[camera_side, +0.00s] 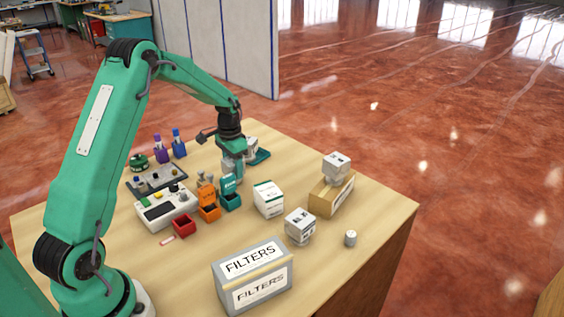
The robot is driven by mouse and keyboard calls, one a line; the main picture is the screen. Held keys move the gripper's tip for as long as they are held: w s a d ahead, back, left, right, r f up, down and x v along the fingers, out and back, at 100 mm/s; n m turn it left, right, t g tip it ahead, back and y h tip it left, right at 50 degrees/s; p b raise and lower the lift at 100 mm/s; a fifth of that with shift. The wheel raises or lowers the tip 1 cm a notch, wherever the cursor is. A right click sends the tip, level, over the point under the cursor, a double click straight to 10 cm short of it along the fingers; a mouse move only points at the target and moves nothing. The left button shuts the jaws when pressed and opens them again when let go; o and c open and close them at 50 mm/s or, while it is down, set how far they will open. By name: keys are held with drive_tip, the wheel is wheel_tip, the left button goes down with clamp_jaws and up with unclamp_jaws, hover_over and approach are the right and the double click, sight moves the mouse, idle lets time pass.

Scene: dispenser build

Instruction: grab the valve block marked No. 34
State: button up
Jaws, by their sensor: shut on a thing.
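My gripper (233,172) points down over the far middle of the table, just behind the teal open bin. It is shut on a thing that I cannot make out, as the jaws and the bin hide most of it. A white block with dark markings (300,226) stands near the front middle. A similar white block (337,163) sits on top of a tan box. Another whitish block (251,144) shows partly behind my gripper, by a teal item. The markings are too small to read, so I cannot tell which block is No. 34.
A grey FILTERS box (252,275) stands at the front. Red (184,226), orange (209,211) and teal (230,200) bins stand mid-table beside a white device (166,209). A white carton (268,199) and a small cylinder (350,238) stand right.

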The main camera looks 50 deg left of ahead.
drive_tip(key=r, duration=0.1)
drive_tip(key=d+r, duration=0.1)
drive_tip(key=r, duration=0.1)
drive_tip(key=shift+r, duration=0.25)
drive_tip(key=s+d+r, duration=0.1)
drive_tip(key=d+r, duration=0.5)
drive_tip(key=d, duration=0.4)
drive_tip(key=shift+s+d, duration=0.2)
drive_tip(key=shift+d, duration=0.1)
drive_tip(key=shift+r, duration=0.1)
